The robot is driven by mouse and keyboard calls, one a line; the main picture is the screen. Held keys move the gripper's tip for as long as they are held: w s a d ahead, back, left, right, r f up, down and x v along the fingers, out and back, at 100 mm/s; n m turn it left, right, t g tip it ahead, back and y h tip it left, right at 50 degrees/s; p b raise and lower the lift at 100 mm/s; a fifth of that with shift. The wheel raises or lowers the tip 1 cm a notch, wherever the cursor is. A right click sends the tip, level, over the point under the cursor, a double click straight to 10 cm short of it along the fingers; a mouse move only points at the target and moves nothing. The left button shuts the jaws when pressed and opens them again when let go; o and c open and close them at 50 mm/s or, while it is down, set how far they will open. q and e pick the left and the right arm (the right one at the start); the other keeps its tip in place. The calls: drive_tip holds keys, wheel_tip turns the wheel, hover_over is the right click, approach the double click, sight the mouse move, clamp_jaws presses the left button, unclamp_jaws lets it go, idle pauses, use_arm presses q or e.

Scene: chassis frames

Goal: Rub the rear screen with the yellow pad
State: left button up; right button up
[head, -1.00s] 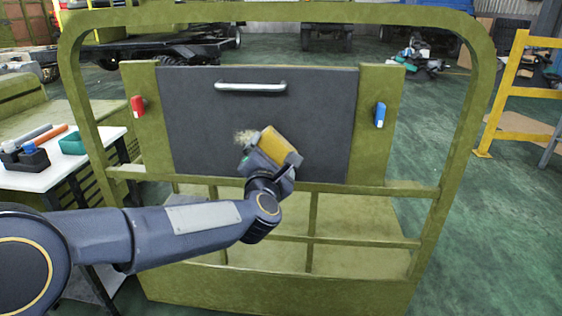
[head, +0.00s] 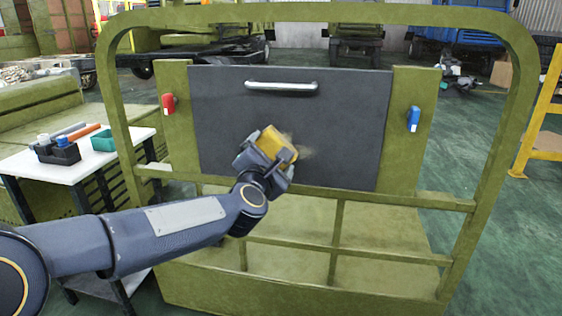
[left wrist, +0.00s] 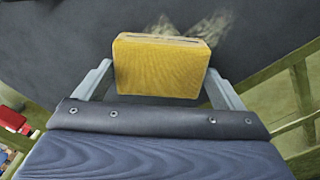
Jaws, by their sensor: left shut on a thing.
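The rear screen (head: 335,110) is a dark grey upright panel with a metal handle along its top, set in an olive green frame. My left gripper (head: 268,158) is shut on the yellow pad (head: 277,143), which is tilted in front of the screen's lower middle. A pale, dusty smudge (head: 304,151) shows on the screen just right of the pad; the pad hides what lies behind it. In the left wrist view the pad (left wrist: 160,66) sits between both fingers, with the smudge (left wrist: 210,28) beyond its top edge. Whether the pad touches the screen cannot be told. My right gripper is not in view.
A red fitting (head: 168,104) and a blue one (head: 413,119) flank the screen on green posts. A green rail (head: 400,198) runs below it. A white table (head: 90,160) with a dark holder and a teal bin (head: 103,139) stands at left. Yellow railing (head: 545,110) stands at right.

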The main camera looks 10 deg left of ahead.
use_arm(q)
drive_tip(key=a+b, duration=0.2)
drive_tip(key=a, duration=0.1)
drive_tip(key=shift+w+a, duration=0.15)
drive_tip(key=shift+a, duration=0.25)
drive_tip(key=shift+s, duration=2.95)
drive_tip(key=s, duration=0.3)
